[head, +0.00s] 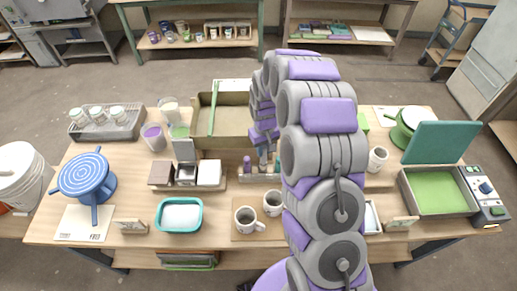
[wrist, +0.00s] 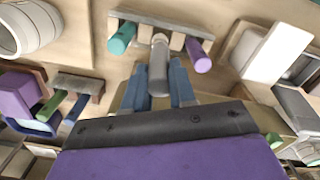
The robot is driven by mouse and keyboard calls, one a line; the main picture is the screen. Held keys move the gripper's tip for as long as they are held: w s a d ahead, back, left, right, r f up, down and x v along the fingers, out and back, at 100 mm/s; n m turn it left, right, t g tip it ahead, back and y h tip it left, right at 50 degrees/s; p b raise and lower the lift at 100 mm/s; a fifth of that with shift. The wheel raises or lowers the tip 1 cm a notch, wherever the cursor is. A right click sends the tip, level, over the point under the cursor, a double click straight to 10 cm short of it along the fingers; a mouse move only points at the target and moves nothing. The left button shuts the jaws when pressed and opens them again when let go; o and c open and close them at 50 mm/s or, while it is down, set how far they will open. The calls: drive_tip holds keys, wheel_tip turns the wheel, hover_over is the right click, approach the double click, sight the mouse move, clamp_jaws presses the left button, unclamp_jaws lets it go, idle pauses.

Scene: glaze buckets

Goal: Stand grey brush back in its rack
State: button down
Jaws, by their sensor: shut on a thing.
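The grey brush (wrist: 158,65) is between the two blue fingers of my gripper (wrist: 158,76) in the wrist view, and the fingers are shut on it. Its far end overlaps the middle of the wooden rack (wrist: 190,27), between beige parts. I cannot tell whether it is seated there. A teal brush (wrist: 122,38) and a purple brush (wrist: 198,55) stand in the rack on either side of it. In the head view the rack (head: 246,178) is at the table's middle, with the purple brush (head: 247,164) at its left; my arm hides part of this area.
Close by stand a mug (head: 246,219), small boxes (head: 208,172), and an open bin (head: 232,125) behind. A teal tray (head: 181,215) and blue banding wheel (head: 86,176) are left. The wrist view shows another small rack (wrist: 79,83) with green and blue tools.

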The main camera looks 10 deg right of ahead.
sight(262, 164)
drive_tip(key=shift+a+f, duration=0.15)
drive_tip(key=shift+f, duration=0.2)
drive_tip(key=shift+d+f, duration=0.35)
drive_tip(key=shift+f, duration=0.15)
drive_tip(key=shift+a+f, duration=0.45)
drive_tip(key=shift+a, duration=0.15)
idle(1.2)
drive_tip(key=shift+f, duration=0.1)
drive_tip(key=shift+a+f, duration=0.15)
drive_tip(key=shift+f, duration=0.4)
drive_tip(key=shift+s+d+f, duration=0.2)
drive_tip(key=shift+d+f, duration=0.05)
drive_tip(key=shift+f, duration=0.2)
